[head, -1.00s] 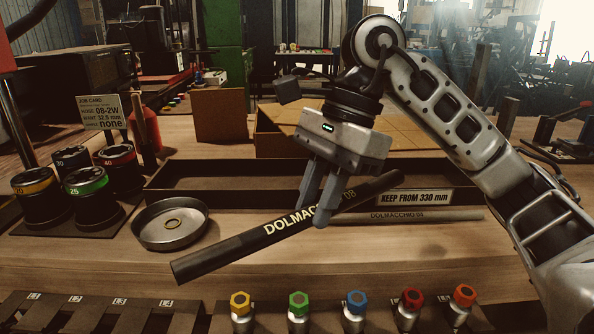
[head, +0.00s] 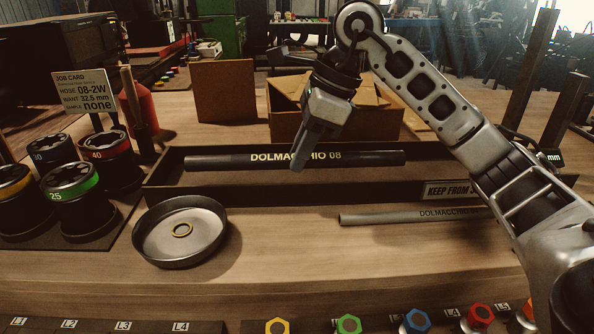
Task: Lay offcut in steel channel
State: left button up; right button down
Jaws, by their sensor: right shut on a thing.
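The offcut is a black hose marked DOLMACCHIO 08 (head: 225,161). It lies lengthwise between the long walls of the dark steel channel (head: 300,187), roughly level and parallel to them. I cannot tell whether it touches the channel floor. The channel's front wall bears a KEEP FROM label, partly hidden by my right arm. My right gripper (head: 300,165) is over the middle of the hose, its fingers seen nearly edge-on and shut on it. My left gripper is not in view.
A thinner grey hose (head: 385,217) lies on the bench in front of the channel. A round metal dish (head: 150,243) holding a ring stands front left. Die pots, including a green-banded one (head: 75,202), stand left. A cardboard box (head: 290,125) is behind the channel. Coloured fittings line the front.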

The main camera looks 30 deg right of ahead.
jog(key=shift+w+d+f, duration=0.15)
jog(key=shift+w+f, duration=0.75)
jog(key=shift+f, duration=0.15)
jog(key=shift+w+f, duration=0.15)
jog(key=shift+f, duration=0.75)
jog(key=shift+w+f, duration=0.1)
jog(key=shift+f, duration=0.75)
jog(key=shift+f, duration=0.2)
jog(key=c, duration=1.5)
grip_release()
jog(key=shift+c, duration=0.2)
